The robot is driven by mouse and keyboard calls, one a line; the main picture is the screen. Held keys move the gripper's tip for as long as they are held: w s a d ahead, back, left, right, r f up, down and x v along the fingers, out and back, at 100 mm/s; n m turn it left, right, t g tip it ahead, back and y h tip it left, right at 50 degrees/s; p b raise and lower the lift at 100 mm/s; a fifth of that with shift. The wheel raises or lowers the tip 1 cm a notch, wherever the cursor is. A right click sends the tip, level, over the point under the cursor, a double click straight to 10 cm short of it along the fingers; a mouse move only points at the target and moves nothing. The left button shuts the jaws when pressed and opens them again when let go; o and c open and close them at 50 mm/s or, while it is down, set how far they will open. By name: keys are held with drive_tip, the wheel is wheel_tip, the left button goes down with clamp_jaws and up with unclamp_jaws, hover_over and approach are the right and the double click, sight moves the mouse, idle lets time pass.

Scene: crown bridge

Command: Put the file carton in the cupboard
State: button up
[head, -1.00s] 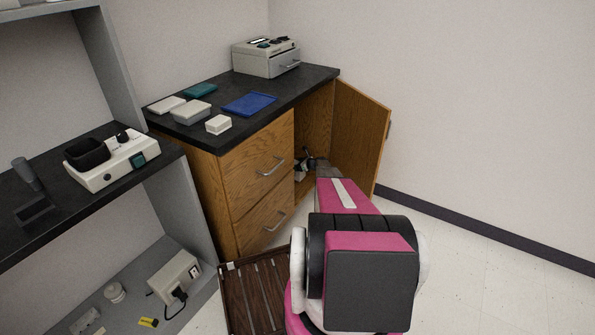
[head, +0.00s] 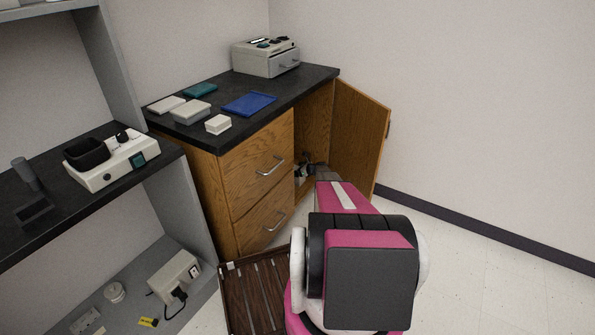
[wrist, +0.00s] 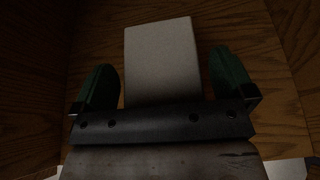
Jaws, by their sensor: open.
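The cupboard (head: 314,120) is the open wooden compartment at the right end of the dark-topped cabinet. Its door (head: 359,136) stands swung open to the right. My arm reaches into the lower part of the opening, and my gripper (head: 302,168) is small and partly hidden there. In the wrist view a pale, plain box, which looks like the file carton (wrist: 163,60), sits inside the wood-grained space. My gripper (wrist: 163,80) is open, its green fingers on either side of the carton with visible gaps. The carton's near end is hidden behind the gripper body.
The countertop (head: 300,83) holds a grey instrument (head: 266,58), a blue tray (head: 249,104) and several small boxes. Two wooden drawers (head: 260,160) are left of the opening. A grey shelf unit (head: 170,200) stands at left. The floor (head: 490,280) at right is clear.

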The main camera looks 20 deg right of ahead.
drive_tip(key=shift+r, duration=0.15)
drive_tip(key=v, duration=1.2)
